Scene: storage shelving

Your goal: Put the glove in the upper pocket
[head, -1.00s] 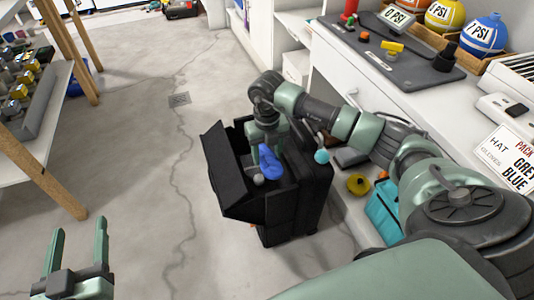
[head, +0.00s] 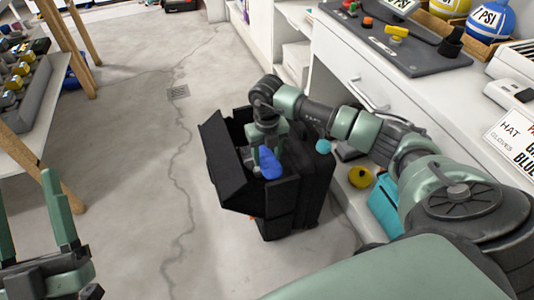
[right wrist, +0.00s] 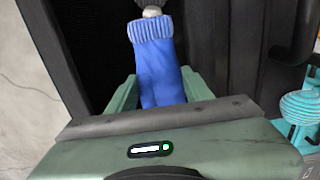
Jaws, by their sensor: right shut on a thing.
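The blue glove (head: 270,164) is held in my right gripper (head: 263,158), at the open black bag (head: 263,221). In the right wrist view the glove (right wrist: 160,75) hangs between the green fingers, its ribbed cuff pointing away from the gripper. The bag's black flap (head: 219,153) stands open on the left. The dark inside of the bag (right wrist: 215,40) surrounds the glove in the wrist view; I cannot tell which pocket it is over. My left gripper (head: 32,215) is open and empty at the lower left, partly cut off by the frame.
A white counter with drawers (head: 400,80) runs along the right. A yellow round object (head: 360,177) and a teal box (head: 384,212) sit on a low shelf. A shelf with wooden legs (head: 30,140) stands at the left. The concrete floor between is clear.

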